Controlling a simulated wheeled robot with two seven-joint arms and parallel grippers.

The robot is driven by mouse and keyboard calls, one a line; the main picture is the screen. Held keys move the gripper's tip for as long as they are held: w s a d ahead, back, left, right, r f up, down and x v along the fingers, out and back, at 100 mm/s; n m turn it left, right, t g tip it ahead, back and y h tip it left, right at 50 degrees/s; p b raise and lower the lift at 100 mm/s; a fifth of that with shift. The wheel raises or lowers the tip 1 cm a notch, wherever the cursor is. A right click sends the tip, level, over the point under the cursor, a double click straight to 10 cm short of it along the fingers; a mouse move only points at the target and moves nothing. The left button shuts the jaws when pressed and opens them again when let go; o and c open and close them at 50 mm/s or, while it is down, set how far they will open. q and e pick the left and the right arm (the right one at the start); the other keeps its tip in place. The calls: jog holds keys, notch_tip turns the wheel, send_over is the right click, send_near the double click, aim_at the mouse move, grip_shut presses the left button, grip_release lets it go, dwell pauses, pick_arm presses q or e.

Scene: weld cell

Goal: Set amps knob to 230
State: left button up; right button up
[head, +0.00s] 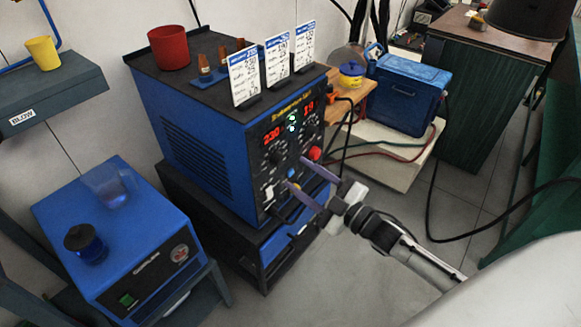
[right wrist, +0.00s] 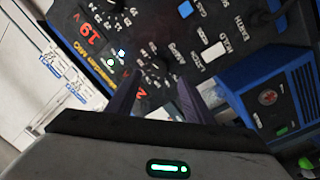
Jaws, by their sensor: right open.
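The blue and black welding machine (head: 205,155) stands with its control panel facing me. Its left red display (head: 271,136) reads 230 and its right red display (head: 308,108) reads 19. A dark knob (head: 276,158), seemingly the amps knob, sits below the left display; its pointer is too small to read. My right gripper (head: 298,174) is open in front of the lower panel, its two fingers apart with nothing visible between them. In the right wrist view the open fingers (right wrist: 155,95) point at the panel and partly cover the amps display. My left gripper is out of view.
A red cup (head: 168,48) and several white cards (head: 277,60) stand on the machine. A blue cooler unit (head: 120,230) is at lower left. A blue box (head: 408,92) stands at the right. Cables cross the floor, which is clear in front of the machine.

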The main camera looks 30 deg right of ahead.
jog(key=shift+v, duration=2.25)
jog(key=s+a+f+m+g+h, duration=0.1)
jog(key=s+a+f+m+g, duration=0.3)
jog(key=s+a+f, duration=0.3)
jog(key=s+a+f+m+g+h, duration=0.1)
jog(key=s+a+f+m+g, duration=0.4)
jog(key=s+a+f, duration=0.3)
jog(key=s+f+m, duration=0.1)
jog(key=s, duration=0.3)
jog(key=shift+s+a+h, duration=0.15)
jog(key=shift+s+h, duration=0.1)
jog(key=shift+h, duration=0.15)
